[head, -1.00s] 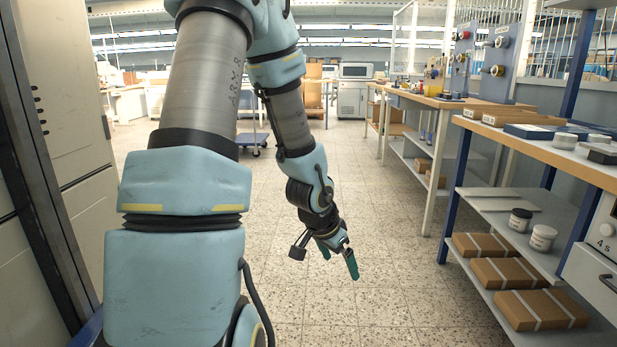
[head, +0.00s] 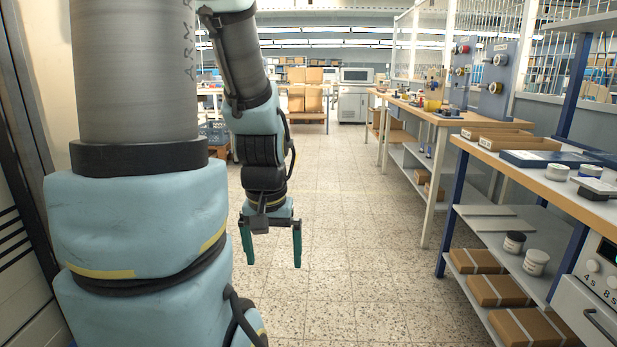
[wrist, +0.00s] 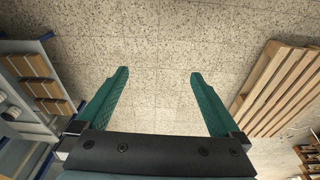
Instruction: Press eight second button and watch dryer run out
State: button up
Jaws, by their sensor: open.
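The box with the 4 s and 8 s labels, which looks like the dryer (head: 583,318), stands at the right edge in the head view and is cut off by the frame. Its front has a green-lit display at the top, a round white button above "4 s" and, to its right, a button (head: 611,283) above "8 s". My gripper (head: 272,257) is open and empty, hanging with fingers down over the aisle floor, far left of the dryer. Its two green fingers stand wide apart over bare floor in the wrist view (wrist: 158,74). The wrist view does not show the buttons.
A workbench (head: 507,166) with white jars and a blue flat case runs along the right. Its lower shelves hold jars and wrapped brown packs (head: 497,290). Wooden slats (wrist: 280,90) lie right in the wrist view. The tiled aisle (head: 350,220) is clear.

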notch_tip(320, 180, up, 11)
jog(key=p, duration=0.8)
jog(key=shift+f, duration=0.15)
